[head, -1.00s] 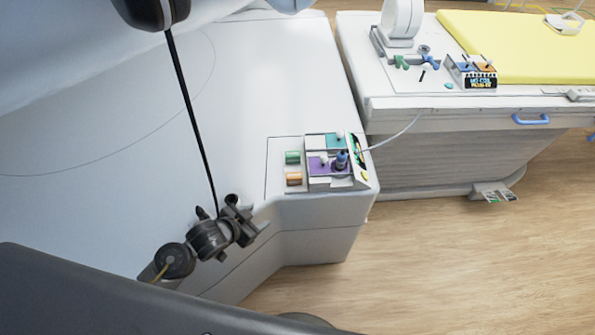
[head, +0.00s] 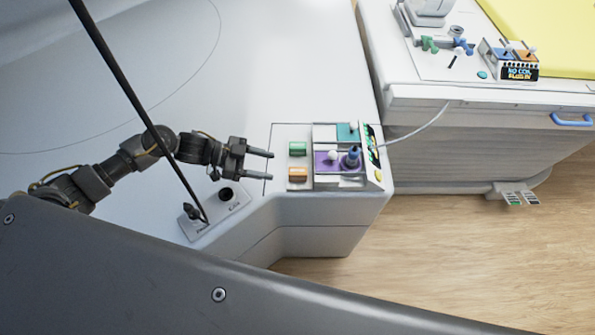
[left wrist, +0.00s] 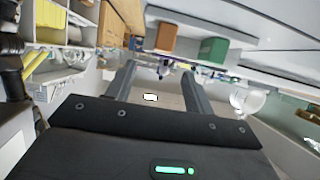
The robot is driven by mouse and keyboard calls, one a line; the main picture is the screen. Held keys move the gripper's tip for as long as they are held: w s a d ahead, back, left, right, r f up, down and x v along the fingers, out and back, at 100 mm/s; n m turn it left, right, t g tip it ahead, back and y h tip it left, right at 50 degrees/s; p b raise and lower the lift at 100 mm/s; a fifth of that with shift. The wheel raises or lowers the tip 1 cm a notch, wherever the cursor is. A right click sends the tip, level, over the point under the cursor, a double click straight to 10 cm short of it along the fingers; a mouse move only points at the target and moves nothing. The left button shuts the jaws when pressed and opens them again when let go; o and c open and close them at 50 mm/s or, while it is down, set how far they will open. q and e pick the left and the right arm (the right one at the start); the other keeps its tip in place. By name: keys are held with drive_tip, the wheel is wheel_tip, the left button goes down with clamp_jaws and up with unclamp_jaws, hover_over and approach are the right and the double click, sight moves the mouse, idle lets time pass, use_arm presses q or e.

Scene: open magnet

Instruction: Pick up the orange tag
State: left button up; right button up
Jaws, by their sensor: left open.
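The orange tag (head: 298,174) is a small block on the white corner panel in the head view, just below the green tag (head: 297,149). My left gripper (head: 268,167) is open and empty, its two fingers pointing right at the tags, a short gap to the left of them. In the left wrist view the orange tag (left wrist: 166,38) and the green tag (left wrist: 213,50) stand beyond the open fingers (left wrist: 158,68). Nothing lies between the fingertips and the orange tag. My right gripper does not show.
Right of the tags is a tray (head: 326,131) with purple and teal sections, white knobs and a blue plug (head: 353,157). A small box with black knobs (head: 227,194) sits below my left gripper, with a black rod near it. A cable leads to the white bed unit (head: 440,92).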

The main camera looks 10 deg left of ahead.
sight(294, 170)
use_arm(q)
drive_tip(key=x, duration=0.4)
drive_tip(key=shift+w+r+p, duration=0.1)
drive_tip(key=shift+p, duration=0.3)
drive_tip(key=shift+d, duration=0.3)
drive_tip(key=p+x, duration=0.2)
drive_tip(key=x, duration=0.2)
drive_tip(key=shift+w+d+f, duration=0.2)
drive_tip(key=shift+w+f, duration=0.05)
drive_tip(key=shift+f, duration=0.05)
drive_tip(key=shift+d+f, duration=0.2)
drive_tip(key=shift+c, duration=0.3)
drive_tip(key=c, duration=1)
